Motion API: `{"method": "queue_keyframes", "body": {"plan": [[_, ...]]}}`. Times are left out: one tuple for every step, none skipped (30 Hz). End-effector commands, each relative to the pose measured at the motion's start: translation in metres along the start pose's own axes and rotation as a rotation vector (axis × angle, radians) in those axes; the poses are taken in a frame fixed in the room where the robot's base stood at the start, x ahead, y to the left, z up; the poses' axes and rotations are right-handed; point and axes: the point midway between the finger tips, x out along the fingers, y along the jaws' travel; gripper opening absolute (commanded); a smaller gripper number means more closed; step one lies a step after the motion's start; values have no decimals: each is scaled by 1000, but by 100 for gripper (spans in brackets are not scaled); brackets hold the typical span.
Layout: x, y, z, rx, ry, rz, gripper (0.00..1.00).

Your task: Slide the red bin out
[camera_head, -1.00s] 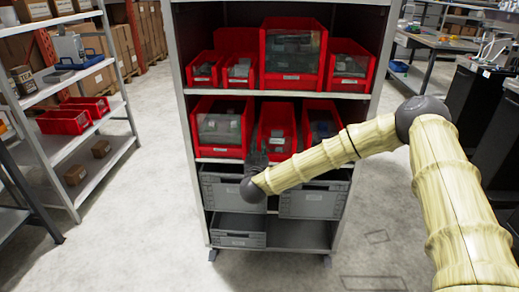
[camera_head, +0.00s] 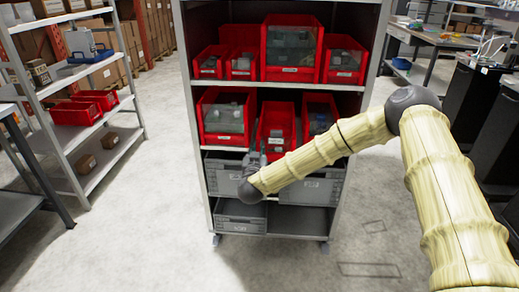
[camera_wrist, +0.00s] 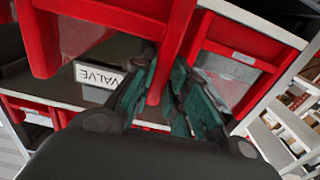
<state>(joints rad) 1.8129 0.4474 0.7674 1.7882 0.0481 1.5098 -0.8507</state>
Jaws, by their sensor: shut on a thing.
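The red bin (camera_head: 277,128) is in the middle of the cabinet's second shelf, between two other red bins. Its front stands out past its neighbours. My gripper (camera_head: 257,156) is at the bin's lower left front in the head view. In the wrist view, the dark green fingers of my gripper (camera_wrist: 170,92) are shut on a red bin wall (camera_wrist: 172,45). A white "VALVE" label (camera_wrist: 98,75) shows beside the fingers. The bin's contents are hard to make out, and my gripper and forearm hide part of its lower front.
Red bins stand left (camera_head: 226,118) and right (camera_head: 319,115) of it, with more on the shelf above. Grey crates (camera_head: 222,172) sit below, partly behind my arm. The floor before the cabinet is clear. A side shelf (camera_head: 100,125) stands at left.

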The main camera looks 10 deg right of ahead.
Motion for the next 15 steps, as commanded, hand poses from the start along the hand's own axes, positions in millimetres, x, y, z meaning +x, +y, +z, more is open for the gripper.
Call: {"method": "queue_keyframes", "body": {"plan": [[0, -1, 0, 0, 0, 0, 0], [0, -1, 0, 0, 0, 0, 0], [0, -2, 0, 0, 0, -1, 0], [0, -2, 0, 0, 0, -1, 0], [0, -3, 0, 0, 0, -1, 0], [0, -3, 0, 0, 1, -2, 0], [-1, -4, 0, 1, 1, -2, 0], [-1, -4, 0, 1, 1, -3, 0], [-1, -4, 0, 1, 1, -3, 0], [-1, -4, 0, 1, 1, -3, 0], [-1, -5, 0, 1, 1, -3, 0], [-1, -5, 0, 1, 1, -4, 0], [-1, -5, 0, 1, 1, -4, 0], [-1, -5, 0, 1, 1, -3, 0], [-1, -4, 0, 1, 1, -3, 23]]}}
